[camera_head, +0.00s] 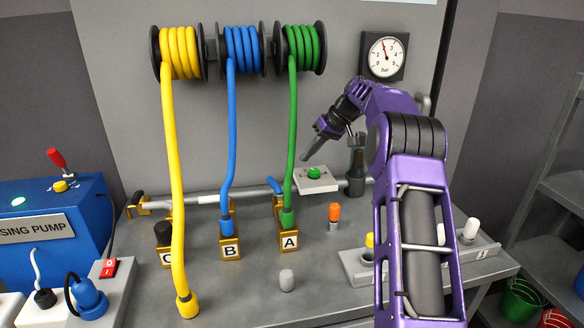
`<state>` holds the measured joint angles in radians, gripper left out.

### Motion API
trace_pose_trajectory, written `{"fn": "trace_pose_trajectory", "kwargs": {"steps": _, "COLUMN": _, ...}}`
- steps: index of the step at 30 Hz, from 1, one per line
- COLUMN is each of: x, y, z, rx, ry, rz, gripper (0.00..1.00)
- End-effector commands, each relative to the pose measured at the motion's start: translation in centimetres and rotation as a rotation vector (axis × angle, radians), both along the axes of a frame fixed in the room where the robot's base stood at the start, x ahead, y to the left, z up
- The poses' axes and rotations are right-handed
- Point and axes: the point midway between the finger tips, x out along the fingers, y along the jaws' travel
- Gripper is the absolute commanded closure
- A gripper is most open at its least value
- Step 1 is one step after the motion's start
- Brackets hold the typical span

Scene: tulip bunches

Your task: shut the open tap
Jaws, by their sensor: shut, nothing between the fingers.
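Three brass outlets marked A (289,240), B (229,250) and C (167,255) stand along a grey pipe (206,198) on the bench. A blue tap lever (275,186) sits on the pipe behind A and slants up to the left. Any lever at B is hidden behind the blue hose, and I cannot tell which tap is open. My gripper (306,156) is shut and empty, above the bench to the upper right of A's lever, apart from it.
Green (291,140) and blue (229,140) hoses run down to A and B. The yellow hose (172,190) ends on the bench in front of C. A green-button box (316,178), an orange-capped piece (334,212) and a grey piece (286,280) stand nearby. A gauge (385,56) hangs behind.

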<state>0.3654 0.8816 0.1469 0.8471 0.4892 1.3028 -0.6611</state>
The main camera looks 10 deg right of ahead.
Motion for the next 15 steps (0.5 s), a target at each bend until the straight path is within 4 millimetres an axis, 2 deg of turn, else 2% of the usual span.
{"fn": "trace_pose_trajectory", "kwargs": {"steps": 1, "x": 0.0, "y": -1.1, "z": -0.5, "rx": 0.03, "ry": -0.015, "rz": 0.031, "gripper": 1.0}}
{"fn": "trace_pose_trajectory", "kwargs": {"steps": 6, "x": -0.2, "y": -2.3, "z": -1.2, "rx": 0.078, "ry": -0.057, "rz": 0.108, "gripper": 1.0}}
{"fn": "trace_pose_trajectory", "kwargs": {"steps": 11, "x": 0.1, "y": -1.6, "z": -2.2, "rx": 0.082, "ry": -0.062, "rz": 0.118, "gripper": 1.0}}
{"fn": "trace_pose_trajectory", "kwargs": {"steps": 15, "x": 0.7, "y": -0.1, "z": -4.2, "rx": 0.081, "ry": -0.06, "rz": 0.117, "gripper": 1.0}}
